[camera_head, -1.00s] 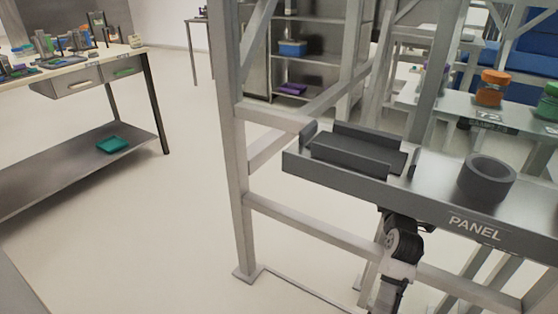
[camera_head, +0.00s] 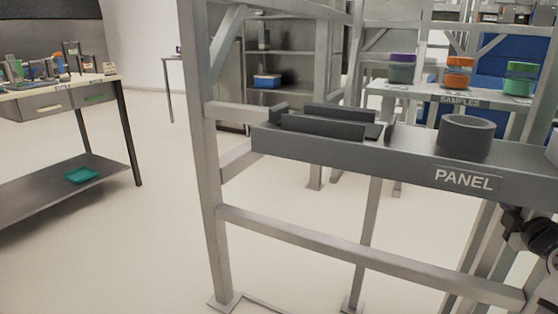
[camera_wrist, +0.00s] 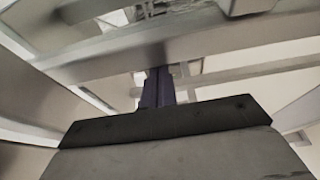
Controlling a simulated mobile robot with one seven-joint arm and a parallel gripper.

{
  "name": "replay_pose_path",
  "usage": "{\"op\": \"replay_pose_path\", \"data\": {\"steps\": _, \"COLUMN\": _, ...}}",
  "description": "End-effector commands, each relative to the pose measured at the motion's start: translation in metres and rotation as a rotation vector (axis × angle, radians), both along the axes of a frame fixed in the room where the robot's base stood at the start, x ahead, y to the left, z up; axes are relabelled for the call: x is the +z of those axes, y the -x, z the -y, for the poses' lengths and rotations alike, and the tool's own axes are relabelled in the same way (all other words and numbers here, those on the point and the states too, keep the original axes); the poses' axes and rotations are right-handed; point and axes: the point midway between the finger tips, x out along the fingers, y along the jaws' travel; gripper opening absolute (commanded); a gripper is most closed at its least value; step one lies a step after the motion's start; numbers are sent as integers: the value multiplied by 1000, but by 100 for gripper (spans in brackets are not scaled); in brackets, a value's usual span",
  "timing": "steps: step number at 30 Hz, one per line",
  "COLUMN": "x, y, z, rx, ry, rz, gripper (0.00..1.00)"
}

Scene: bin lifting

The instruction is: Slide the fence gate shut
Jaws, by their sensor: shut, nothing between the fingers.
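I cannot pick out a fence gate for certain in either view. A grey metal frame (camera_head: 208,190) with upright posts and cross rails stands in the middle of the head view. My gripper (camera_wrist: 158,85) shows in the wrist view as two dark fingers pressed together, with nothing between them. Pale grey beams (camera_wrist: 130,55) cross the wrist view beyond the fingertips; I cannot tell whether the fingers touch one. In the head view only a dark part of my arm shows at the right edge, and the fingers are out of sight.
A shelf labelled PANEL (camera_head: 400,165) holds a dark tray (camera_head: 325,127) and a dark round cup (camera_head: 465,138). A SAMPLES shelf (camera_head: 420,97) with coloured jars stands behind. A workbench (camera_head: 60,93) with a teal tray (camera_head: 81,175) below is at left. Floor between is clear.

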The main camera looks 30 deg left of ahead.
Motion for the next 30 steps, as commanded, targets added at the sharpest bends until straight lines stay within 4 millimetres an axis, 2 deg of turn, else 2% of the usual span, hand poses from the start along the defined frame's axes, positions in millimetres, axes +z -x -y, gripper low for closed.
{"op": "replay_pose_path", "data": {"steps": 1, "x": -3, "y": 0, "z": 14, "rx": -6, "ry": -1, "rz": 0, "gripper": 0}}
{"op": "replay_pose_path", "data": {"steps": 3, "x": -3, "y": 0, "z": 26, "rx": -5, "ry": 0, "rz": -1, "gripper": 0}}
{"op": "replay_pose_path", "data": {"steps": 11, "x": -1, "y": 0, "z": 49, "rx": -1, "ry": -1, "rz": -1, "gripper": 0}}
{"op": "replay_pose_path", "data": {"steps": 25, "x": 0, "y": -1, "z": 50, "rx": 0, "ry": -1, "rz": -1, "gripper": 0}}
{"op": "replay_pose_path", "data": {"steps": 30, "x": -2, "y": -5, "z": 37, "rx": 2, "ry": 2, "rz": -2, "gripper": 0}}
